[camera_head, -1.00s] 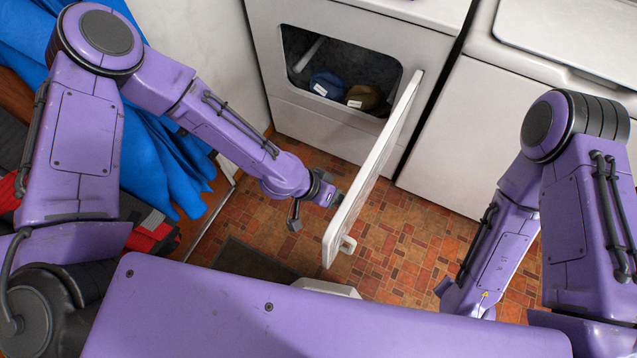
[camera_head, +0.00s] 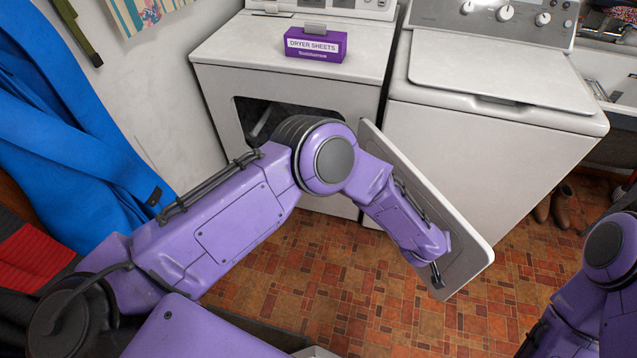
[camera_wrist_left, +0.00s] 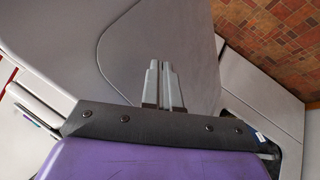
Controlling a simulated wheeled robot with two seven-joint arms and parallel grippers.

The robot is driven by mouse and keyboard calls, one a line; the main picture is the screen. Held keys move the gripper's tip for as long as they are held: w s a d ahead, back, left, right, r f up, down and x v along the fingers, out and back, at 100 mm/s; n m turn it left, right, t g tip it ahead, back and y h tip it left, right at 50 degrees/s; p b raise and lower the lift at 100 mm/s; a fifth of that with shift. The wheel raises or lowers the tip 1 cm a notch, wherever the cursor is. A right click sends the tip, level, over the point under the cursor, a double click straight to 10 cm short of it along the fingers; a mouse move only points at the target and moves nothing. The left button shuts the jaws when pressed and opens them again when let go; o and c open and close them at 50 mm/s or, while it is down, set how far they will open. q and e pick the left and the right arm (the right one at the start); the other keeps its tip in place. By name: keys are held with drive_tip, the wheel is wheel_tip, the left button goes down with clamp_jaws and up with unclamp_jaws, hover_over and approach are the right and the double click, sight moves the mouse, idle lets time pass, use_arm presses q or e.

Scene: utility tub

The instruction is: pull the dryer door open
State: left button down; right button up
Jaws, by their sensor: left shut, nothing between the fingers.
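The dryer (camera_head: 250,48) is the white machine at the back middle, its dark drum opening (camera_head: 262,112) partly hidden behind my left arm. Its door (camera_head: 468,258) stands wide open, swung out to the right past the front of the neighbouring machine. My left gripper (camera_head: 437,278) is at the inner face of the door, near its free end. In the left wrist view, the shut, empty fingers (camera_wrist_left: 163,82) lie over the door's grey inner panel (camera_wrist_left: 130,40); whether they touch it is unclear. My right arm shows at the right edge, but its gripper is out of view.
A purple dryer sheets box (camera_head: 316,44) stands on the dryer. A white washer (camera_head: 490,125) is to the right. Brown boots (camera_head: 553,205) stand on the tiled floor (camera_head: 340,270). Blue cloth (camera_head: 60,150) hangs at left. Floor in front of the door is clear.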

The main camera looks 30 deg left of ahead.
use_arm(q)
drive_tip(key=shift+w+d, duration=0.5)
drive_tip(key=shift+w, duration=0.15)
drive_tip(key=shift+s+d, duration=0.1)
